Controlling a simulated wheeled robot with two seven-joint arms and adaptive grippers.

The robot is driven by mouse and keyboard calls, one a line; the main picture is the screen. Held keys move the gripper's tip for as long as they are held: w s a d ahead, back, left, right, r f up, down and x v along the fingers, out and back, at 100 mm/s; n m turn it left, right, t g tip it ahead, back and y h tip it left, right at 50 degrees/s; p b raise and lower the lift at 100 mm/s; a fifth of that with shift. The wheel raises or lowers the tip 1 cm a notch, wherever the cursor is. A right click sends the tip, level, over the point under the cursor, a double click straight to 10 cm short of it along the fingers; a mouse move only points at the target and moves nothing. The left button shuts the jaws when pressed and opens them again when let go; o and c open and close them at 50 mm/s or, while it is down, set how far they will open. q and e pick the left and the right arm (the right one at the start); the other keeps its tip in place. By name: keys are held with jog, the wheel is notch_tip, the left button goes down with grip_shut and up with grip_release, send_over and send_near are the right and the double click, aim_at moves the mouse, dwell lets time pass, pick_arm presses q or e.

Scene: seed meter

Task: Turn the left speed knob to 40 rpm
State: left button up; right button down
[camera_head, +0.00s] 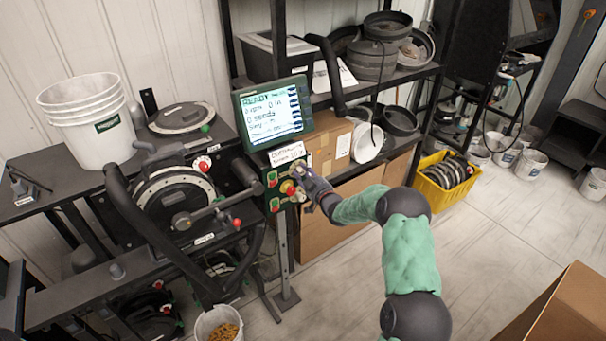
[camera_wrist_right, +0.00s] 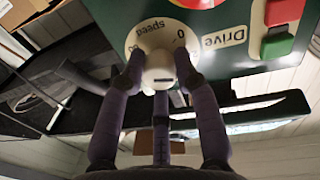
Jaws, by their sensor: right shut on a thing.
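The speed knob (camera_wrist_right: 159,68) is a pale round knob on a white dial marked "Speed", with a "0" at its right, in the right wrist view. My right gripper (camera_head: 306,184) is at the green control panel beside the seed meter, and its dark fingers are closed around the knob's sides. The fingers cover parts of the dial, so I cannot read its setting. In the head view the hand hides most of the knob. The display (camera_head: 272,113) above the panel reads "READY"; its smaller figures are too blurred to read surely. My left gripper is not in view.
A "Drive" label (camera_wrist_right: 224,38) and red (camera_wrist_right: 284,11) and green (camera_wrist_right: 277,46) buttons sit close to the knob. The seed meter (camera_head: 175,200) with its crank is left of the panel. A white bucket (camera_head: 218,322) stands below. Open floor lies at the right.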

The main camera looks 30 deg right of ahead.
jog(key=shift+m, duration=0.3)
jog(key=m+b, duration=0.1)
jog(key=m, duration=0.2)
jog(key=shift+r+m, duration=0.1)
jog(key=shift+m, duration=0.7)
jog(key=m, duration=0.2)
jog(key=shift+m+g, duration=0.3)
jog(key=m+y+p, duration=0.1)
jog(key=m, duration=0.4)
jog(key=shift+d+r+p, duration=0.15)
jog(key=shift+p, duration=0.2)
jog(key=m+p, duration=0.2)
jog(key=m, duration=0.3)
jog(key=shift+m, duration=0.3)
jog(key=shift+d+p, duration=0.1)
jog(key=shift+p, duration=0.2)
